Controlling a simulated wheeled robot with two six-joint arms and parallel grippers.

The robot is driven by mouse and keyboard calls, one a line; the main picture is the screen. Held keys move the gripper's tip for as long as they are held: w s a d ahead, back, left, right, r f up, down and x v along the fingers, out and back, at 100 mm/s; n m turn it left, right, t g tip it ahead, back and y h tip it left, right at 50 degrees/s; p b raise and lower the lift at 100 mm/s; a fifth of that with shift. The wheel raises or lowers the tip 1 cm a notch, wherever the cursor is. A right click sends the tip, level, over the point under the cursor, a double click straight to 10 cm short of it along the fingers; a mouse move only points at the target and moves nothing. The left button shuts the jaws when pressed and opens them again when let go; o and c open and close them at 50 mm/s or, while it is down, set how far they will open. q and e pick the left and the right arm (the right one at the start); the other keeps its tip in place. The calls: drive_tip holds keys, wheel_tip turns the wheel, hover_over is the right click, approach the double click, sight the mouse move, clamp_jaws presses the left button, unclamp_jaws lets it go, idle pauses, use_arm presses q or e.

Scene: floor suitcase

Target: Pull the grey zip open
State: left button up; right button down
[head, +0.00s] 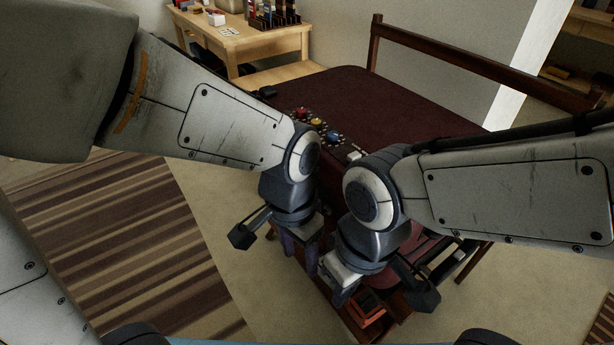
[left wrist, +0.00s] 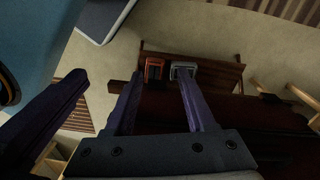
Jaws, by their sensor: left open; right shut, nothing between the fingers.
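In the left wrist view a grey loop-like piece (left wrist: 183,70) sits beside an orange-red one (left wrist: 154,70) on a reddish-brown wooden frame. The grey piece may be the pull of the grey zip; I cannot tell for sure. No zip teeth or opened seam can be made out. My left gripper (head: 298,255) is open, its purple fingers pointing down and empty. In its wrist view the right-hand finger lines up with the grey piece, with no clear contact. My right gripper (head: 338,290) is shut and empty, close to the right of the left one.
A dark red flat top (head: 390,100) with coloured knobs (head: 316,122) lies beyond my wrists. An orange item (head: 365,307) lies in the wooden frame below. A wooden desk (head: 240,42) stands behind. A striped rug (head: 130,240) covers the left floor.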

use_arm(q)
drive_tip(key=w+d+r+m+p, duration=0.1)
drive_tip(key=w+r+p, duration=0.2)
drive_tip(key=w+p, duration=0.35)
drive_tip(key=w+d+r+m+p, duration=0.1)
drive_tip(key=w+d+r+p, duration=0.15)
drive_tip(key=w+p, duration=0.4)
drive_tip(key=shift+y, duration=0.3)
drive_tip(key=f, duration=0.3)
drive_tip(key=f+b, duration=0.1)
drive_tip(key=f, duration=0.2)
drive_tip(key=a+f+b, duration=0.1)
drive_tip(key=f, duration=0.3)
drive_tip(key=shift+w, duration=0.2)
use_arm(e)
wheel_tip(320, 180, up, 14)
drive_tip(key=shift+f, duration=0.15)
use_arm(q)
clamp_jaws()
drive_tip(key=shift+r, duration=0.1)
